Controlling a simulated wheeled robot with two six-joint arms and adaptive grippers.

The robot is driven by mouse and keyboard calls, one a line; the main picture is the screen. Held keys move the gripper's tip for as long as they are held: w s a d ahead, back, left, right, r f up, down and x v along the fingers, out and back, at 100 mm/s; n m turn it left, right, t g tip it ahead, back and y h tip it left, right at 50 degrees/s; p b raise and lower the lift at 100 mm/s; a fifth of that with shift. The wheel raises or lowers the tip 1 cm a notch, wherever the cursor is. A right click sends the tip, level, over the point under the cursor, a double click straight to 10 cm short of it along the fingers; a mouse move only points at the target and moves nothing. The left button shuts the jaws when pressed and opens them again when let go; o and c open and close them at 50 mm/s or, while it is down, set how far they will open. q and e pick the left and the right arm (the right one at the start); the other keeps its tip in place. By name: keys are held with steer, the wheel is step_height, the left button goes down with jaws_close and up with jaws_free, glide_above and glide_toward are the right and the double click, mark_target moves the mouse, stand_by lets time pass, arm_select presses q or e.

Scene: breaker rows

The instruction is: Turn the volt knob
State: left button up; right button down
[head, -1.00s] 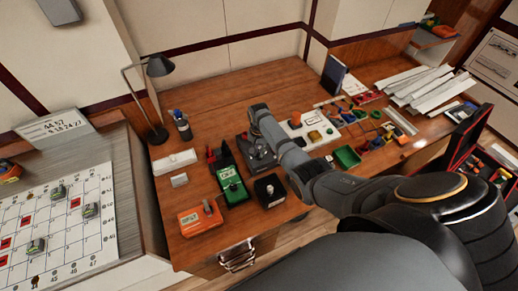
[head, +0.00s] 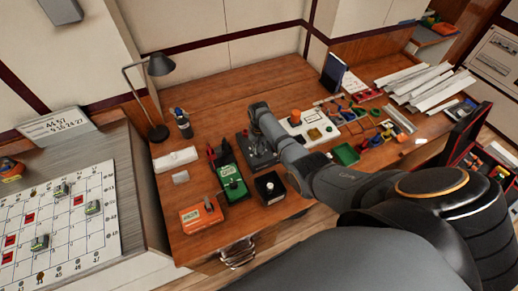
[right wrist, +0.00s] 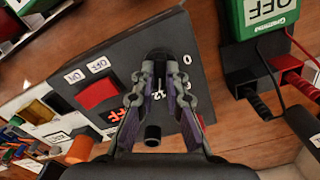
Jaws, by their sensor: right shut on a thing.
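The volt knob (right wrist: 158,56) is a dark knob on a black panel (right wrist: 115,55), with the marks 0 and 12 beside it. My right gripper (right wrist: 159,78) is shut on the knob in the right wrist view; its fingers hide part of the knob and dial. A red switch (right wrist: 98,93) with ON and OFF labels sits on the panel, left of the knob. In the head view the black panel (head: 262,160) is on the wooden desk under the end of my right arm, which hides the knob. My left gripper is not in view.
A lamp (head: 158,66) and a pen cup (head: 183,124) are at the back left. Small parts and trays lie to the right.

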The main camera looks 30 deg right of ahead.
steer(key=c, duration=1.4)
jaws_free()
steer(key=shift+r, duration=0.1)
step_height(320, 180, up, 12)
steer(key=shift+f, duration=0.1)
